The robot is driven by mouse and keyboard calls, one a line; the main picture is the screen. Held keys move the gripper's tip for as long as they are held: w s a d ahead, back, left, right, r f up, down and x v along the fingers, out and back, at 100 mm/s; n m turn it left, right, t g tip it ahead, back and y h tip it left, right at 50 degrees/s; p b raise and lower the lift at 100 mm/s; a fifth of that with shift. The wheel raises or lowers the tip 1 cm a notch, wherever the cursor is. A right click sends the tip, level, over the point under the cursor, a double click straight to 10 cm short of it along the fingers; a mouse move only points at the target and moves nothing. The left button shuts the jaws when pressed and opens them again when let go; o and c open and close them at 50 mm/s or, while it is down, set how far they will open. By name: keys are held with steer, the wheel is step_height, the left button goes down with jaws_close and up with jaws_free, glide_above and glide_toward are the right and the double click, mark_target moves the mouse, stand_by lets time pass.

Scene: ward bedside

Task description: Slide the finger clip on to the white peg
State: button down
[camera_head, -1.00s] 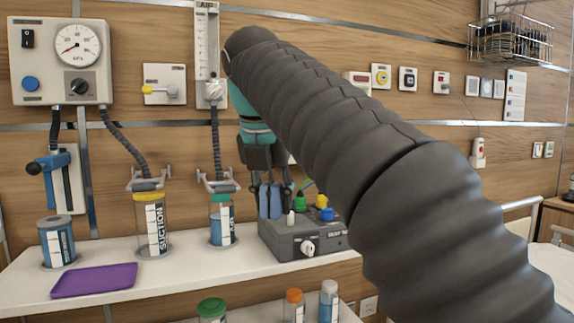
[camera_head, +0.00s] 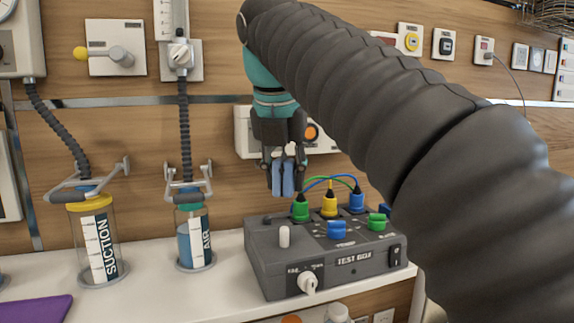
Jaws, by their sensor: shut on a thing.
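The white peg (camera_head: 284,236) stands upright on the left part of the grey test box's top. My gripper (camera_head: 283,160) points down above the box. It is shut on the blue finger clip (camera_head: 282,180), which hangs down as two narrow blue parts side by side. In the picture the clip's lower end is just above the peg's tip, with a visible gap between them. How far apart they are in depth I cannot tell. My dark ribbed arm covers the right and upper middle of the view.
The test box (camera_head: 355,262) has coloured plugs with wires at its back and a white knob (camera_head: 307,282) in front. An air jar (camera_head: 196,240) and a suction jar (camera_head: 98,240) stand to its left. A purple tray (camera_head: 35,310) lies at lower left.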

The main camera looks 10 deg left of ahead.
steer(key=shift+f+b, duration=0.5)
steer(key=shift+f, duration=1.75)
steer(key=shift+w+f+p, duration=0.1)
steer(key=shift+f+p, duration=0.2)
steer(key=shift+p, duration=0.2)
stand_by(0.3)
steer(key=shift+f+b, duration=0.5)
steer(key=shift+f, duration=0.5)
stand_by(0.5)
steer(key=shift+p, duration=0.35)
stand_by(0.5)
steer(key=shift+f, duration=0.75)
stand_by(1.8)
